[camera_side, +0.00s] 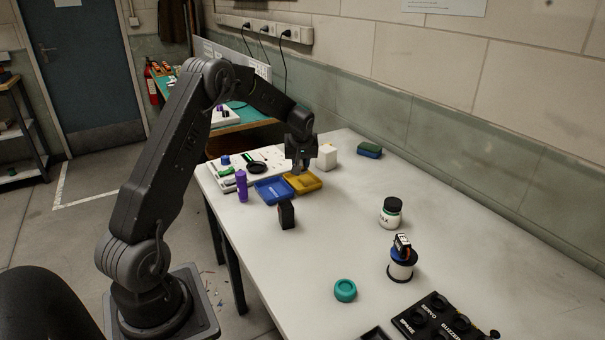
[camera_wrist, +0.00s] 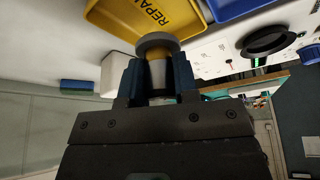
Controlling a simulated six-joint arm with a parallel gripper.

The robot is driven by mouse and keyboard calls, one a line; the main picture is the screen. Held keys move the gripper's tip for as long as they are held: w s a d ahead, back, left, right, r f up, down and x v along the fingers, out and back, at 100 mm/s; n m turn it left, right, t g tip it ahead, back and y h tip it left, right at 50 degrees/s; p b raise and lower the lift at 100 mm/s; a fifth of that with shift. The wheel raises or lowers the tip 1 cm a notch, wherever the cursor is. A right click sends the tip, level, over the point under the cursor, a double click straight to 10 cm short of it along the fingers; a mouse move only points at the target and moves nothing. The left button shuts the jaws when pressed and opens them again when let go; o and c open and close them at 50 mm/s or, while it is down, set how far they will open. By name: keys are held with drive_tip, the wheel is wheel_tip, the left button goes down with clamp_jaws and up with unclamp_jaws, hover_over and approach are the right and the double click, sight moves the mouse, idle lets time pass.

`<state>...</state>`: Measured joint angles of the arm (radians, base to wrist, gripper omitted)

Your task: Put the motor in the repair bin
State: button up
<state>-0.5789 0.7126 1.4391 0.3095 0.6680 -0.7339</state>
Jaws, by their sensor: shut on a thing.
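The yellow repair bin (camera_side: 316,184) lies at the far end of the bench, with REPAIR lettering visible in the wrist view (camera_wrist: 112,14). My gripper (camera_side: 301,168) is over the bin in the side view, pointing down. In the wrist view my gripper (camera_wrist: 158,70) is shut on the motor, a pale cylinder with a wider grey round end (camera_wrist: 157,43) and a tan band. The motor's end stands out past the fingers, near the bin's edge in the picture. Its sides are partly hidden by the fingers, and its height above the bin is hard to judge.
A blue bin (camera_side: 271,192) adjoins the repair bin on the left. A purple bottle (camera_side: 241,186), a black box (camera_side: 286,215) and a white block (camera_side: 327,157) stand nearby. A jar (camera_side: 390,214) and a teal ring (camera_side: 345,290) are nearer the camera.

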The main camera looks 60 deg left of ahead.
sight(303, 168)
drive_tip(key=shift+w+d+f, duration=0.15)
drive_tip(key=shift+w+f, duration=0.1)
drive_tip(key=shift+f, duration=1.9)
drive_tip(key=o, duration=0.9)
drive_tip(key=shift+f, duration=0.15)
drive_tip(key=shift+o, duration=0.2)
